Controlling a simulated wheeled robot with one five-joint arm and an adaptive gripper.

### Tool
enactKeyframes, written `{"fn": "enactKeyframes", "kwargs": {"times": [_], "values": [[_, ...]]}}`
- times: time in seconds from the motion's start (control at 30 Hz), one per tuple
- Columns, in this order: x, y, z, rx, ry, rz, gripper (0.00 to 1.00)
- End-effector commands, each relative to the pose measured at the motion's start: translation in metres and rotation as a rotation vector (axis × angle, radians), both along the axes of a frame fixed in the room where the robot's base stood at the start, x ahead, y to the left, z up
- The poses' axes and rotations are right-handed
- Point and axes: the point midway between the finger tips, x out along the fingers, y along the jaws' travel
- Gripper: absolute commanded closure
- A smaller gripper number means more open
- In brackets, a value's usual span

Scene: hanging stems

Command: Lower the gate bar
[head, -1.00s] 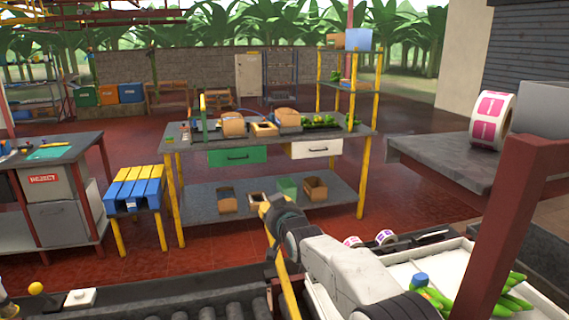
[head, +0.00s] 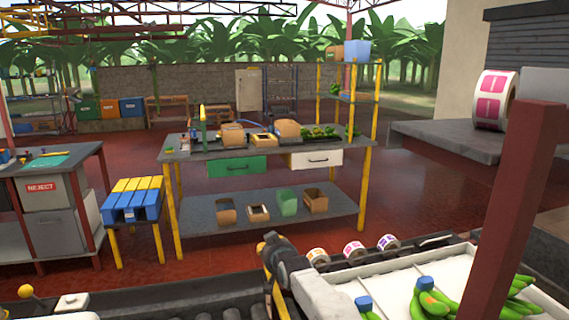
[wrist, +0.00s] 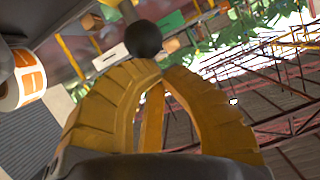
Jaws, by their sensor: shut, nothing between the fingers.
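In the wrist view my gripper's yellow fingers (wrist: 160,72) curve together and are shut, with nothing held. A dark round knob (wrist: 143,38) shows just beyond the fingertips; what it belongs to is unclear.
A white tray (head: 400,292) with green bananas (head: 430,303) lies right of my arm. Label rolls (head: 353,250) stand behind it. A red post (head: 510,210) rises at right. A yellow-knobbed lever (head: 26,291) is at lower left. Open red floor (head: 215,255) lies beyond the conveyor.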

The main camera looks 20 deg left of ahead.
Motion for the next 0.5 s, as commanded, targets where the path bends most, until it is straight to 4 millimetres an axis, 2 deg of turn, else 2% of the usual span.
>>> {"fn": "enactKeyframes", "kwargs": {"times": [0.03, 0.5], "values": [[-0.0014, -0.0004, -0.0143, -0.015, 0.017, 0.000, 1.00], [-0.0023, -0.0004, -0.0207, -0.023, 0.025, 0.001, 1.00]]}}
